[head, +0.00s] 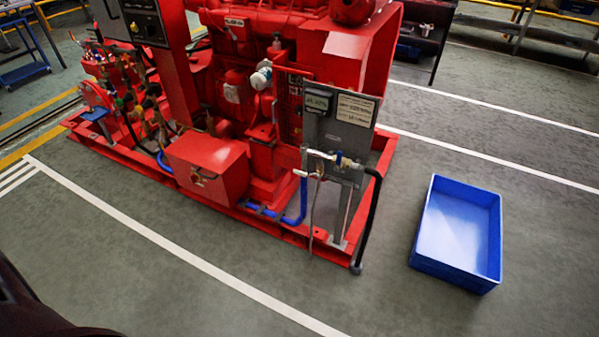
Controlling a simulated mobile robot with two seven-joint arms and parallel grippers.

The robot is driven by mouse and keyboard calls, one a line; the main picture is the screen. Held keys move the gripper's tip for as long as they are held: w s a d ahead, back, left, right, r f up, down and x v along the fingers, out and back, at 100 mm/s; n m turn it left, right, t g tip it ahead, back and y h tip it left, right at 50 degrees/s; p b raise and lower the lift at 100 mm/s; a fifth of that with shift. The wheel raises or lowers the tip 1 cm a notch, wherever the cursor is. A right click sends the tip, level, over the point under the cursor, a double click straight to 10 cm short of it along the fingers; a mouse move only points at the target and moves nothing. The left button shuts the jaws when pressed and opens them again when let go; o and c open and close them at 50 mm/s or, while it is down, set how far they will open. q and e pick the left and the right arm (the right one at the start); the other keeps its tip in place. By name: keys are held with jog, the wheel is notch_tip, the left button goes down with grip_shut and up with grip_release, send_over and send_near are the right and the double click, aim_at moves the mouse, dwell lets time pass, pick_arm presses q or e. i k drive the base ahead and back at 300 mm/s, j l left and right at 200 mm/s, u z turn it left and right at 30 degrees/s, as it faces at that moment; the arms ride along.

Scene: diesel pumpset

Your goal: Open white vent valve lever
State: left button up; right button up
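The red diesel pumpset (262,90) stands on a red base frame. At its right end, below a grey panel (340,118) with label plates, is a small group of pipe fittings. A white lever-like piece (319,154) sticks out to the left there, beside a small blue part (339,158). A second short white piece (303,173) sits just below, over a blue hose. They are small, so I cannot tell which is the vent valve lever or its exact position. Neither of my grippers shows in the head view.
A blue open crate (425,258) stands on the floor to the right of the pumpset. A black hose (369,222) hangs down beside the panel post. A red box (207,165) juts out at the front. The grey floor in front is clear.

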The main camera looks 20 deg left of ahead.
aim_at(297, 171)
jog(key=i+j+z, duration=0.15)
jog(key=j+z, duration=0.15)
jog(key=z, duration=0.15)
jog(key=j+z, duration=0.3)
jog(key=z, duration=0.2)
jog(key=i+j+z, duration=0.1)
jog(key=j+z, duration=0.35)
jog(key=l, duration=0.1)
